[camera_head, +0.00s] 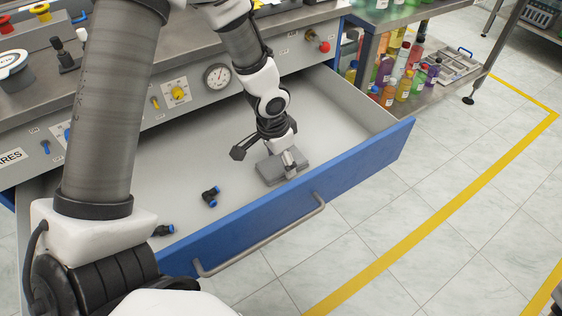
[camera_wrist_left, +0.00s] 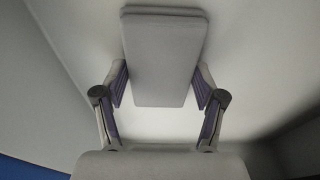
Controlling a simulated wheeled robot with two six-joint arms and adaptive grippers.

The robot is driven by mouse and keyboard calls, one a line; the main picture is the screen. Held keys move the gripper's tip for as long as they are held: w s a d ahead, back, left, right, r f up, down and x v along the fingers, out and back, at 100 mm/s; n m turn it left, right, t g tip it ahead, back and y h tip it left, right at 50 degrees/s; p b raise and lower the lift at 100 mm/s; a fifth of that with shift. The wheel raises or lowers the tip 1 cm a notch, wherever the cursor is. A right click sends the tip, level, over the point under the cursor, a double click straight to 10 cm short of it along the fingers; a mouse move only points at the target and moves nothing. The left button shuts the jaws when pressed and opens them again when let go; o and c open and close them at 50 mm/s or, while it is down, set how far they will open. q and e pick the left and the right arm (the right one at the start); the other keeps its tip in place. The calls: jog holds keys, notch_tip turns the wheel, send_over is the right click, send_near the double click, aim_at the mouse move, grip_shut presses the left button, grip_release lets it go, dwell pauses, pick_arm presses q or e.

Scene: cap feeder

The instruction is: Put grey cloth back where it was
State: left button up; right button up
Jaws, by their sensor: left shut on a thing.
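The grey cloth (camera_head: 270,173) is a flat, folded rectangular block inside the open drawer, toward its front right. My left gripper (camera_head: 291,163) points down at it and is shut on it. In the left wrist view the cloth (camera_wrist_left: 163,50) sits between the two fingers of the left gripper (camera_wrist_left: 162,86), with its long side running away from the palm. The cloth is at or just above the drawer floor; I cannot tell if it touches. My right gripper is not in view.
The open drawer (camera_head: 350,171) has a blue front and a bar handle (camera_head: 265,238). Two black-and-blue fittings (camera_head: 211,196) (camera_head: 163,230) lie on its floor, left of the cloth. A gauge (camera_head: 217,77) is on the panel behind. Bottles (camera_head: 403,85) stand on a shelf at right.

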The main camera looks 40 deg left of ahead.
aim_at(275, 165)
pick_arm(q)
jog(key=shift+f, duration=0.15)
jog(key=o, duration=1.2)
jog(key=shift+r, duration=0.45)
notch_tip(275, 165, up, 12)
jog(key=s+p, duration=0.1)
jog(key=p, duration=0.3)
jog(key=shift+s+a+f+p, duration=0.25)
jog(key=shift+s+a+p, duration=0.05)
jog(key=shift+s+a, duration=0.05)
